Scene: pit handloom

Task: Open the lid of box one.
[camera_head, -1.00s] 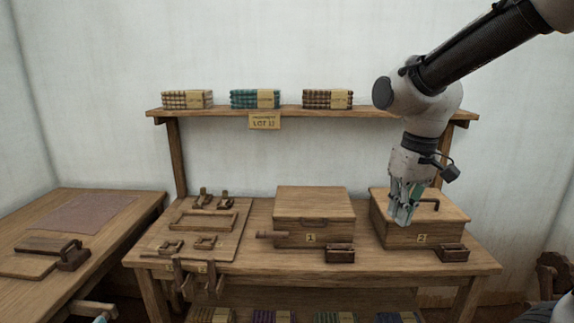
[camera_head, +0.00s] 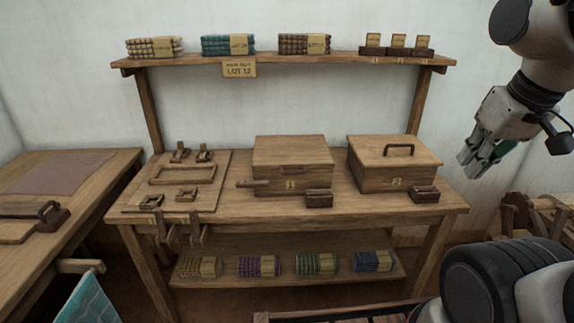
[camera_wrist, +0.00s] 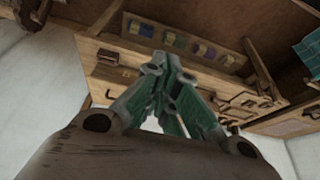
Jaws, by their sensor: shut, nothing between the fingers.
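Box one (camera_head: 291,165) is a wooden box with a tag reading 1, standing in the middle of the workbench. My gripper (camera_head: 472,168) is in the air to the right of the bench, well apart from box one. It is shut and empty. In the wrist view the fingers (camera_wrist: 168,85) come together, with the bench behind them at a tilt.
Box two (camera_head: 394,165), with a top handle, stands right of box one, with a dark block (camera_head: 424,194) in front. A jig board (camera_head: 180,182) lies to the left. A shelf (camera_head: 290,60) above holds folded cloth and small blocks. A lower shelf (camera_head: 290,275) holds several cloth stacks.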

